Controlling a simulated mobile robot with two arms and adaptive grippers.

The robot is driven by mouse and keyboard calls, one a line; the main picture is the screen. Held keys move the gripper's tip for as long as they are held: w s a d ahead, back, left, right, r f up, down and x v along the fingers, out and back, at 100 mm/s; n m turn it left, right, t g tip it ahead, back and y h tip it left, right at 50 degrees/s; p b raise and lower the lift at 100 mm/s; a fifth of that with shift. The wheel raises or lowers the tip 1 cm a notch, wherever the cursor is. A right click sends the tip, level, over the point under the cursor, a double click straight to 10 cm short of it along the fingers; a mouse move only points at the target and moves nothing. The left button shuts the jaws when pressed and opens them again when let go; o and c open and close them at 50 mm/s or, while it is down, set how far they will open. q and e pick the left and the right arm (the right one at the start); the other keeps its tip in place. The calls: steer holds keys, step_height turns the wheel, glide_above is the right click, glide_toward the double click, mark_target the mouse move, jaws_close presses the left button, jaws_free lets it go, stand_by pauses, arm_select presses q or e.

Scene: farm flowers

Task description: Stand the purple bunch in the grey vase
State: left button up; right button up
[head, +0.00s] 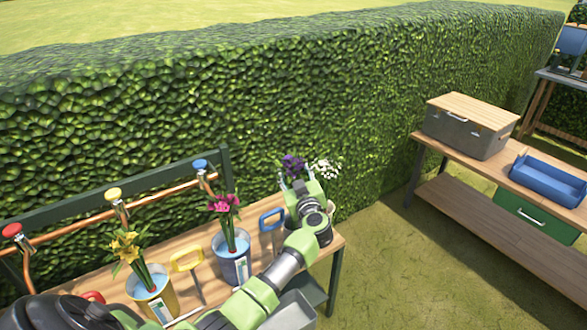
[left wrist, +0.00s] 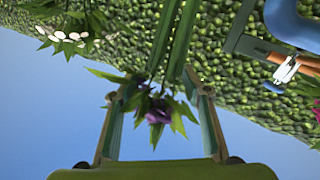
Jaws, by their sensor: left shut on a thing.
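The purple bunch (head: 292,165) shows at the back right of the potting table, with its dark flower heads above my left gripper (head: 297,184). In the left wrist view, a purple flower (left wrist: 158,112) and leaves hang between the fingers of my left gripper (left wrist: 158,82), and thick green stems (left wrist: 176,40) run up from there. My left gripper is shut on the bunch. The lower stems are hidden by my wrist in the head view. I cannot make out the grey vase in either view. My right gripper is not in view.
White flowers (head: 327,168) stand close behind my wrist. A bucket of pink flowers (head: 224,203), a pot of yellow flowers (head: 126,247), and yellow (head: 187,262) and blue (head: 271,220) tool handles are along the table. A hedge (head: 330,100) rises behind. A second bench (head: 480,205) stands right.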

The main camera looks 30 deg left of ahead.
arm_select(q)
steer(key=shift+f+b, duration=0.85)
steer(key=shift+f, duration=1.05)
steer(key=o, duration=1.8)
steer(key=shift+s+d, duration=0.1)
steer(key=v, duration=1.1)
steer(key=shift+s+d, duration=0.3)
